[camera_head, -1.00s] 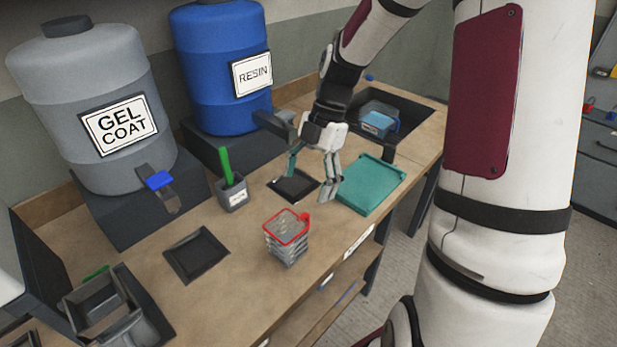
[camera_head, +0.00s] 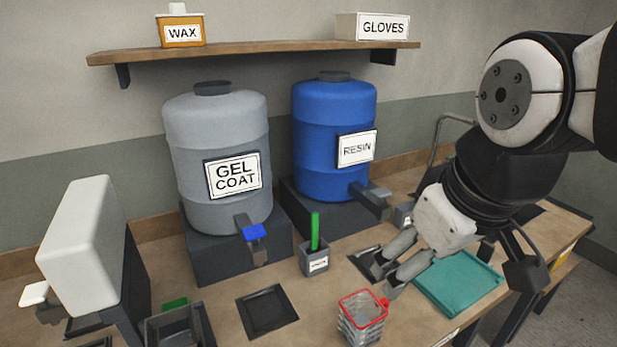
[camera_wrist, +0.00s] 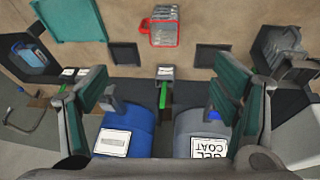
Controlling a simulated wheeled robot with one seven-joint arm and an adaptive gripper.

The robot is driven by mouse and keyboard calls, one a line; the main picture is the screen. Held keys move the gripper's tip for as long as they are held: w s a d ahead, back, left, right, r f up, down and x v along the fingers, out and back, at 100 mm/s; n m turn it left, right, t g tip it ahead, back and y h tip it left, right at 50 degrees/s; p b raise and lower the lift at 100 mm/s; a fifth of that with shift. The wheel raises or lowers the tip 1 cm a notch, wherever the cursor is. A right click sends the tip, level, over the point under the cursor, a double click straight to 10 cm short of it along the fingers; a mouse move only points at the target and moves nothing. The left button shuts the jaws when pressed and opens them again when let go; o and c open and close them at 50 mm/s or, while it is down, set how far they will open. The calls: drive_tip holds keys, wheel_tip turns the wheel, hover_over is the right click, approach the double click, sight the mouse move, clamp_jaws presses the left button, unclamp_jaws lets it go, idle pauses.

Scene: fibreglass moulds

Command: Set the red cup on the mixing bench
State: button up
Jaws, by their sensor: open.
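The red cup (camera_head: 362,306), with a red rim and handle, sits at the top of a stack of greyish cups on the wooden bench (camera_head: 315,290), near its front edge. In the wrist view the red cup (camera_wrist: 164,35) shows at the top centre, beyond my fingers. My gripper (camera_head: 386,277) is open and empty. In the head view it appears right of and above the cup stack, apart from it. In the wrist view its two fingers are spread wide at left and right. The lower front of the stack is cut off in the head view.
A grey gel coat drum (camera_head: 215,155) and a blue resin drum (camera_head: 333,140) stand behind. A grey pot (camera_head: 314,262) with a green stick, a black square recess (camera_head: 267,311) and a teal tray (camera_head: 458,284) surround the stack. Grey containers (camera_head: 180,328) stand at left.

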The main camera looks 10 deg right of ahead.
drive_tip(key=s+m, duration=0.1)
drive_tip(key=s+m+t, duration=0.1)
drive_tip(key=m, duration=0.1)
drive_tip(key=shift+s+a+r, duration=0.2)
drive_tip(key=shift+s+r, duration=0.05)
drive_tip(key=shift+r, duration=0.15)
